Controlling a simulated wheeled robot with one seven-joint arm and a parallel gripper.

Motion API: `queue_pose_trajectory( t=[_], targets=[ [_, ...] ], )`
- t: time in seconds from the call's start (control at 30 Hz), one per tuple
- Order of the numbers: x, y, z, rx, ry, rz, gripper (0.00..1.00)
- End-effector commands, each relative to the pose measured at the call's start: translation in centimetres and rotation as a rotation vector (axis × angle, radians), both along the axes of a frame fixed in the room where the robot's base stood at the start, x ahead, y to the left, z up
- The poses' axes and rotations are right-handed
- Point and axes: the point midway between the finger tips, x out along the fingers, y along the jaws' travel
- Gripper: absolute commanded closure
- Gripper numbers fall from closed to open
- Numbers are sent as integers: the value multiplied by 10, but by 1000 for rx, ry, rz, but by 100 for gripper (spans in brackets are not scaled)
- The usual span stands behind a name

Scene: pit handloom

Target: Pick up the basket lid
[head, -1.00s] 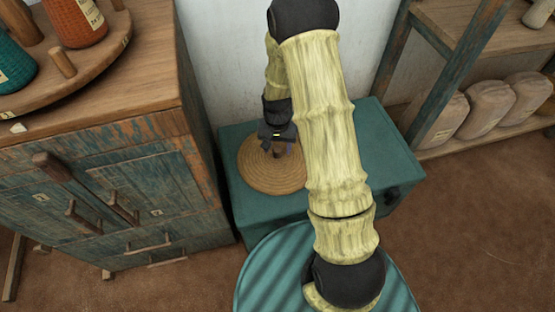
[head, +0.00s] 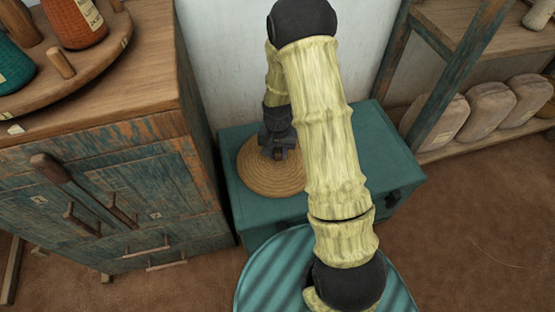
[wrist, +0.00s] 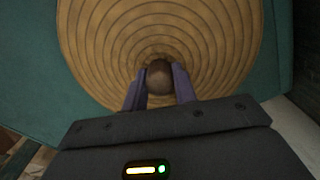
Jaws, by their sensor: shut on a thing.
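The basket lid (head: 262,181) is a round, tan, coiled disc above the teal chest in the head view. Its concentric coils fill much of the wrist view (wrist: 110,60). A round brown knob (wrist: 159,78) stands at its centre. My gripper (wrist: 159,88) is shut on this knob, one purple finger on each side. In the head view my gripper (head: 279,153) is over the lid's centre, and my arm hides part of the scene to its right. I cannot tell whether the lid touches the chest top or is slightly above it.
The teal chest (head: 375,140) stands against the pale wall. A worn wooden cabinet (head: 130,190) with spools on top is close on the left. A shelf with several wrapped bundles (head: 440,120) is at the right. Brown floor (head: 470,220) lies open at the lower right.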

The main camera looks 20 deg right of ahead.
Motion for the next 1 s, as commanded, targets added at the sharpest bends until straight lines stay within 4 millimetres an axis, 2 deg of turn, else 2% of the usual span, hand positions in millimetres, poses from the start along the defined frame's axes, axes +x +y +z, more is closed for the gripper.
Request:
queue_pose_trajectory(
  t=[0.27,0.47,0.73,0.87,1.0],
  targets=[
    [0,0,5,1,-1,0,97],
    [1,0,33,0,-3,0,97],
    [1,0,85,1,-4,0,97],
    [1,0,98,0,-2,0,97],
    [0,0,101,1,0,0,97]
  ],
)
